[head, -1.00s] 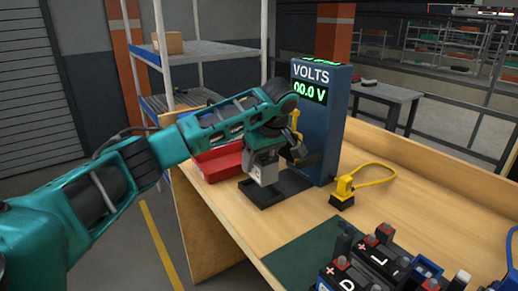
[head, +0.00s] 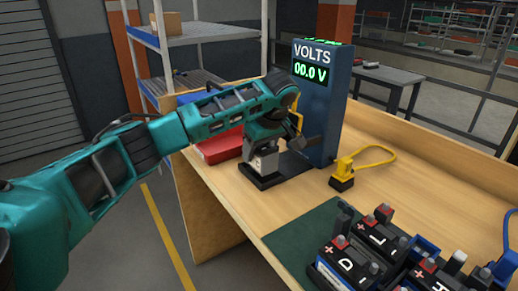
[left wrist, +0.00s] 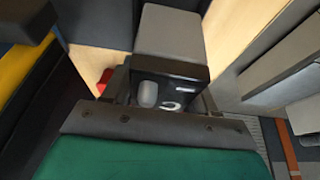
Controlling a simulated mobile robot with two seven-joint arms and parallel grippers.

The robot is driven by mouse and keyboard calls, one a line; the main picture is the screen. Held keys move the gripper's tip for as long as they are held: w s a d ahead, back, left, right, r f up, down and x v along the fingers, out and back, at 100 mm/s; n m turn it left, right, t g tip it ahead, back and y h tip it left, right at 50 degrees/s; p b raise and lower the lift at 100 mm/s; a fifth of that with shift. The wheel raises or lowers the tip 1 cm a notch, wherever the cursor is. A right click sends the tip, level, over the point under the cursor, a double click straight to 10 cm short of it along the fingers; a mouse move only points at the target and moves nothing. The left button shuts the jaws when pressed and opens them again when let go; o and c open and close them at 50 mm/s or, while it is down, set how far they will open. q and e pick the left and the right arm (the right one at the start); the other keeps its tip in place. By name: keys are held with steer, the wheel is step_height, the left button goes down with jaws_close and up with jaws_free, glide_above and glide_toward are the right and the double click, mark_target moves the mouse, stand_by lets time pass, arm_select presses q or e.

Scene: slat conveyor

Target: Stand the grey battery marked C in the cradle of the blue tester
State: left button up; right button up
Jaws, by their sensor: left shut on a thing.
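The blue tester (head: 322,110) stands on the bench with a green "00.0 V" display under the word VOLTS. Its black cradle (head: 285,178) reaches out at its foot, to the left. My left gripper (head: 263,146) is shut on a grey battery (head: 264,163), upright over the cradle's outer end. The battery's lower end is at or very close to the cradle; I cannot tell whether it touches. In the left wrist view the battery (left wrist: 170,32) shows its grey body and black top with a terminal. My right gripper is out of view.
A yellow clamp (head: 343,172) with a yellow cable stands right of the tester. A red bin (head: 217,150) is behind my left gripper. Several dark batteries (head: 345,265), some marked D, L and H, crowd the front right by a green mat (head: 300,236).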

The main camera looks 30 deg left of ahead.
arm_select(q)
steer(key=shift+f, duration=1.35)
stand_by(0.3)
steer(key=o, duration=1.2)
steer(key=shift+d, duration=0.1)
steer(key=shift+o, duration=0.5)
steer(key=v, duration=0.4)
steer(key=shift+s+r, duration=0.15)
steer(key=shift+r, duration=0.2)
steer(key=s+d, duration=0.4)
steer(key=d, duration=0.7)
steer(key=shift+s+d+r, duration=0.2)
steer(key=shift+s, duration=0.15)
